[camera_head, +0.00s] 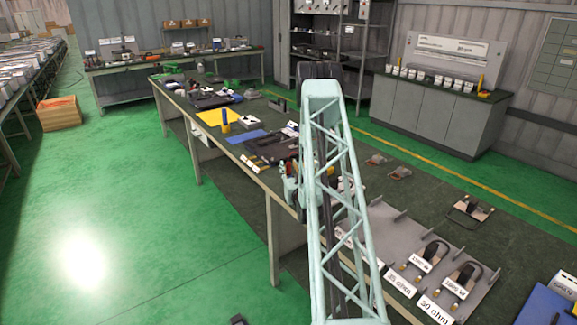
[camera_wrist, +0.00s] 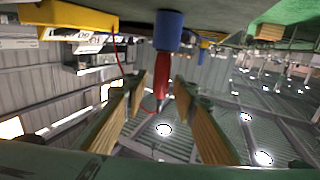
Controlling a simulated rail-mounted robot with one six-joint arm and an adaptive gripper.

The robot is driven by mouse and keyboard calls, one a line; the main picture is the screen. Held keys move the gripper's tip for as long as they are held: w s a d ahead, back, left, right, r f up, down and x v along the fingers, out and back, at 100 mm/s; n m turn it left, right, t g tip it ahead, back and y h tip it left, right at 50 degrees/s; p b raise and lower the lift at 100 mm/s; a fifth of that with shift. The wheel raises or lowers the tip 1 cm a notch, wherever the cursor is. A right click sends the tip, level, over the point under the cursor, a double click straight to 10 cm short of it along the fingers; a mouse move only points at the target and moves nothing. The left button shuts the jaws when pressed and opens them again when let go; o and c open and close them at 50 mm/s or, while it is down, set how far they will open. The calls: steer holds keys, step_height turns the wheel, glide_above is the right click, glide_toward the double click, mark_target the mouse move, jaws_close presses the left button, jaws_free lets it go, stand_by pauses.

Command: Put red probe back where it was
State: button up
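The red probe (camera_wrist: 162,72) shows in the wrist view, which is roughly upside down. One end meets a blue cylindrical holder (camera_wrist: 168,30), and the probe appears to stand in it. A thin red cable (camera_wrist: 120,55) runs from a yellow device (camera_wrist: 75,14) towards the probe's other end. My gripper (camera_wrist: 160,88) is open, with its two wood-coloured fingers on either side of the probe. I see gaps between the fingers and the probe; the depth between them is hard to judge. In the head view my arm hides much of the work area, and I cannot make out the probe.
A long dark workbench (camera_head: 385,185) carries tools, a yellow sheet (camera_head: 215,117) and a blue sheet (camera_head: 248,137). A grey tray (camera_head: 400,232) with labelled heating elements lies nearer. A blue box (camera_head: 545,305) is at lower right.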

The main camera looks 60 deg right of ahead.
steer(key=v, duration=1)
steer(key=shift+s+a, duration=0.25)
stand_by(0.5)
